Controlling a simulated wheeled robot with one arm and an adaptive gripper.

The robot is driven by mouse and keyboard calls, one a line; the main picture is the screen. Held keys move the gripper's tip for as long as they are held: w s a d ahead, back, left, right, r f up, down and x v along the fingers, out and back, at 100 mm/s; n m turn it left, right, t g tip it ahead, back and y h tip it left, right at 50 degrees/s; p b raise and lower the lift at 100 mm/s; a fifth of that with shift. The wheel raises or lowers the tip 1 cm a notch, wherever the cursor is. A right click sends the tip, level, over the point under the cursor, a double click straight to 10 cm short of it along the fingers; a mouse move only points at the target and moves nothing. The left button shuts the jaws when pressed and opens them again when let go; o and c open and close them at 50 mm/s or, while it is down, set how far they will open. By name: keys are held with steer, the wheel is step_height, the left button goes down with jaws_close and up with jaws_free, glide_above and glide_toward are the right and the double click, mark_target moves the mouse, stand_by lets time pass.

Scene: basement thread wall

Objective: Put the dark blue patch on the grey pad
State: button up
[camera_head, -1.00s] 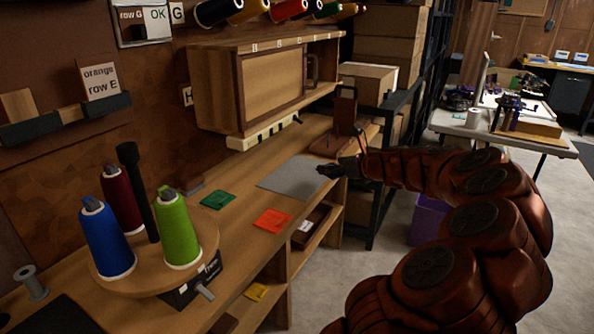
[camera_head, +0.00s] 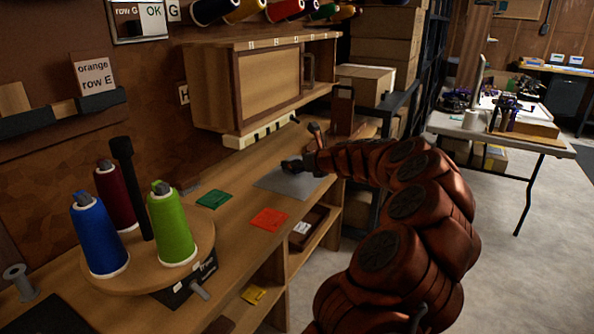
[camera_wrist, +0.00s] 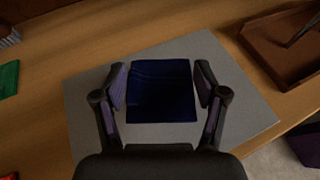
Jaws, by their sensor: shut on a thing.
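The dark blue patch (camera_wrist: 161,92) lies between the two fingers of my gripper (camera_wrist: 160,88) in the wrist view, and the gripper is shut on it. The patch shows flat and square over the grey pad (camera_wrist: 225,75), with bare pad around it. I cannot tell whether it touches the pad or hangs just above. In the head view my gripper (camera_head: 291,166) is over the grey pad (camera_head: 288,187) on the bench, and the patch is hidden or too dark to make out there.
A green patch (camera_head: 214,199) and an orange-red patch (camera_head: 268,219) lie on the bench left of and nearer than the pad. A brown tray (camera_wrist: 285,45) is at the pad's right in the wrist view. A thread stand with blue (camera_head: 98,236) and green (camera_head: 171,226) cones stands near left.

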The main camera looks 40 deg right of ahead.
steer(key=shift+f, duration=1.1)
steer(key=o, duration=0.7)
steer(key=shift+f, duration=0.1)
steer(key=shift+s+r, duration=0.3)
steer(key=shift+s, duration=0.05)
steer(key=p+v, duration=0.2)
steer(key=v, duration=0.9)
steer(key=shift+s, duration=0.15)
